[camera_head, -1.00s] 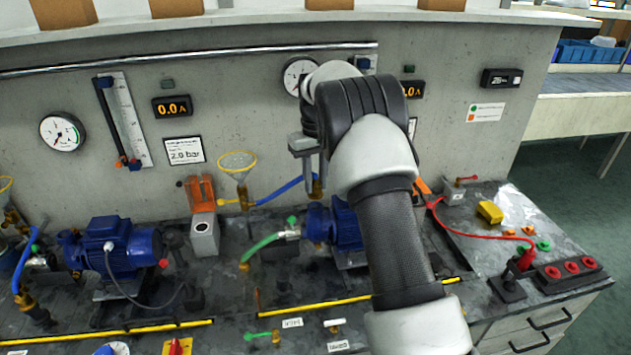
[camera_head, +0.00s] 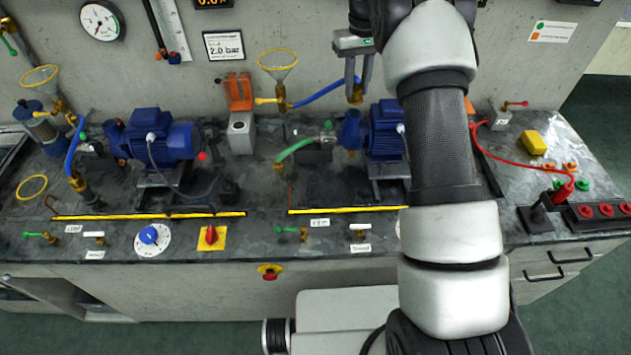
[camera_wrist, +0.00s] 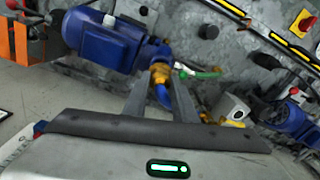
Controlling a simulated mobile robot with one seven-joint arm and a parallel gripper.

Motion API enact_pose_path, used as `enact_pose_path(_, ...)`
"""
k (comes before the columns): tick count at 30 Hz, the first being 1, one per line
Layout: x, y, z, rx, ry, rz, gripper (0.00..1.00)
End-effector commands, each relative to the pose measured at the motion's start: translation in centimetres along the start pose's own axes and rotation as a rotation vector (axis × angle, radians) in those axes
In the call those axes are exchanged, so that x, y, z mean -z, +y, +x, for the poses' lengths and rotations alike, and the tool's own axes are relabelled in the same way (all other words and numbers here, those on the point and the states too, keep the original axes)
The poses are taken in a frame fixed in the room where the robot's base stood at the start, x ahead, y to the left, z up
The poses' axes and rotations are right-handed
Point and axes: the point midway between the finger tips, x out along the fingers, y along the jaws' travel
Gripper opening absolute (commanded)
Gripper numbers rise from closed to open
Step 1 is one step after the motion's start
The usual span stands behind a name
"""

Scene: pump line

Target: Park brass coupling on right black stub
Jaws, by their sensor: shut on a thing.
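My gripper (camera_head: 355,72) is above the bench by the right blue pump (camera_head: 385,132), with its fingers pointing down. It is shut on the brass coupling (camera_head: 357,95) at the end of a blue hose (camera_head: 322,92). In the wrist view the brass coupling (camera_wrist: 160,74) shows between the two fingers (camera_wrist: 160,95), with a blue piece just below it. The coupling is held clear of the bench top. A dark stub (camera_head: 90,193) stands at the left pump beside another hose end. I cannot make out the right black stub clearly.
A yellow-rimmed funnel (camera_head: 277,66) and an orange-topped stand (camera_head: 239,120) are left of the gripper. A yellow rail (camera_head: 345,209) runs along the front. A red cable (camera_head: 505,165) crosses the right side.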

Motion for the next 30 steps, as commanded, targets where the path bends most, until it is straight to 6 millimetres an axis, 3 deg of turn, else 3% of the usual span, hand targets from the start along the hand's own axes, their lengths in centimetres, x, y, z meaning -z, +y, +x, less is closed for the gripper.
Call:
enact_pose_path(14,0.0,0.0,0.0,0.000,0.000,0.001,0.01)
enact_pose_path(20,-1.5,-1.1,1.0,-0.001,-0.005,0.025,0.01)
enact_pose_path(22,-2.6,-1.8,1.8,-0.003,-0.007,0.041,0.01)
enact_pose_path(30,-5.8,-9.3,7.3,-0.012,-0.013,0.026,0.01)
